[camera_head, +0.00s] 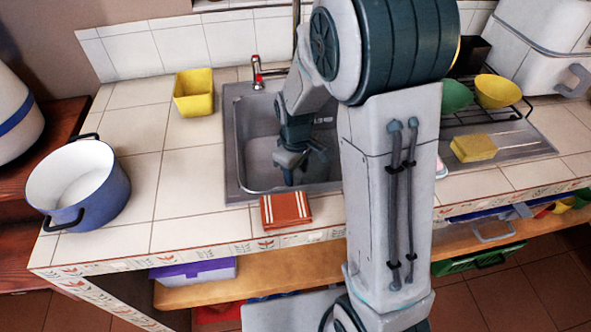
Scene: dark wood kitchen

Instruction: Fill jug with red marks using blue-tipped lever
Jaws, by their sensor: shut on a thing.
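The sink (240,182) is set in the tiled counter, partly hidden behind my arm. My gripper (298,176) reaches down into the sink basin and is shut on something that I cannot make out. A small tap lever with a red tip (257,72) stands at the sink's back left edge. I see no blue-tipped lever; my arm covers the area to the right of the red one. No jug with red marks can be made out. A small part of a white and pink thing (440,169) shows just right of my arm.
A blue pot (93,205) stands on the left counter. A yellow tub (194,98) is at the back left. A red-brown striped block (286,208) lies at the sink's front edge. Bowls (497,91) and a yellow sponge-like thing (474,148) are on the right.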

